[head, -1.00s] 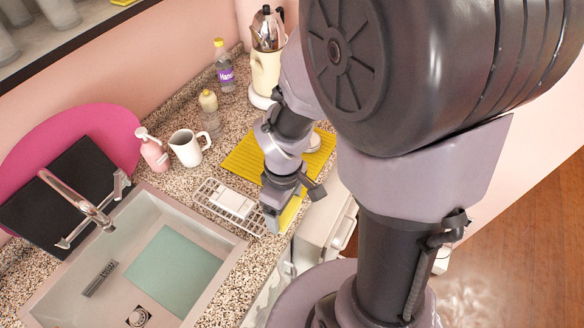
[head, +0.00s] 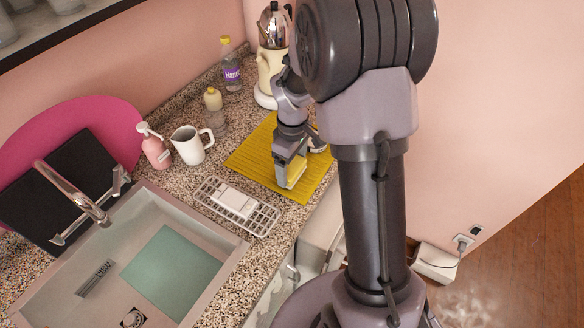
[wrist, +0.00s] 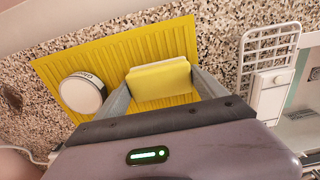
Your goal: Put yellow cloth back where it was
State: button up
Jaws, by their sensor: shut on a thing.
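The yellow cloth (head: 297,173) is a small folded pale-yellow pad. My gripper (head: 289,181) is shut on it, with one finger at each end. In the wrist view the cloth (wrist: 160,80) sits between the two fingers (wrist: 164,88), over the ribbed yellow mat (wrist: 130,52). The mat (head: 253,160) lies on the speckled counter, right of the wire rack in the head view. I cannot tell whether the cloth touches the mat. My arm hides part of the mat in the head view.
A white round object (wrist: 82,94) sits on the mat beside the cloth. A wire rack (head: 237,207) stands by the sink (head: 120,270). A white mug (head: 190,146), pink soap bottle (head: 154,147), and clear bottle (head: 229,68) stand further back.

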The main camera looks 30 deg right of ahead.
aim_at(292, 166)
jog(key=o, duration=1.4)
notch_tip(292, 166, up, 12)
jog(key=p, duration=0.5)
jog(key=s+a+r+m+t, duration=0.2)
jog(key=s+a+r+m, duration=0.3)
jog(key=r, duration=0.4)
jog(key=s+a+r+m+t+y, duration=0.1)
jog(key=s+a+r+m+t, duration=0.1)
jog(key=s, duration=0.5)
jog(key=s+a+r+m+t+y, duration=0.1)
jog(key=s+a+r+m, duration=0.1)
jog(key=s+a+m, duration=0.2)
jog(key=s+a, duration=0.2)
jog(key=s, duration=0.1)
jog(key=shift+s+r+t, duration=0.3)
jog(key=shift+t, duration=0.1)
jog(key=shift+b, duration=0.3)
notch_tip(292, 166, down, 7)
jog(key=b, duration=0.6)
jog(key=shift+r, duration=0.2)
